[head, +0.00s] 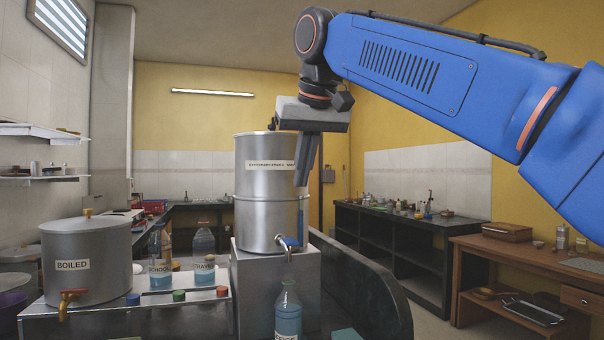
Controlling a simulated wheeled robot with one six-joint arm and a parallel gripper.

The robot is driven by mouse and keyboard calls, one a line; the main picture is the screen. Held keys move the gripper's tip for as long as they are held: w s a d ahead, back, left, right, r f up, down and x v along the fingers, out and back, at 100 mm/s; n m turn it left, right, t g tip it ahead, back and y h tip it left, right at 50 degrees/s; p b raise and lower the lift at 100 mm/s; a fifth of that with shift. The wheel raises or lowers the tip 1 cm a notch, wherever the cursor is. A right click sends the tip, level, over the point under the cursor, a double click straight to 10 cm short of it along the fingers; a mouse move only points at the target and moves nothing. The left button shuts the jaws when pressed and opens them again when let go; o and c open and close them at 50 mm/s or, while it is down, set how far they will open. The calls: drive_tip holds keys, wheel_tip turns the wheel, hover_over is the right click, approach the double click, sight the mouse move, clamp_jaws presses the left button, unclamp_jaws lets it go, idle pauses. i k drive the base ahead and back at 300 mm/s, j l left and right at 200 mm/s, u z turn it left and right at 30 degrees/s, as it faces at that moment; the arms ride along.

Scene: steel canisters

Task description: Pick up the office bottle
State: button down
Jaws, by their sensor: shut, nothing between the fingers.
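A clear bottle of blue liquid (288,312) stands at the bottom centre, just below the tap (287,243) of the tall steel canister (267,190). It looks open at the top. Its label is cut by the picture's lower edge, so I cannot read it surely as the office one. Two other blue-filled bottles, the school bottle (160,262) and the travel bottle (204,270), stand on the shelf at left. My gripper (302,182) points down, shut and empty, in front of the tall canister's upper right side, well above the bottom-centre bottle.
A wide lidded pot labelled BOILED (86,255) with a red-handled tap stands at left. Another clear bottle (203,240) stands behind. A dark counter and a wooden desk (520,262) are at right.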

sight(288, 307)
drive_tip(key=j, duration=1.25)
drive_tip(key=z, duration=0.05)
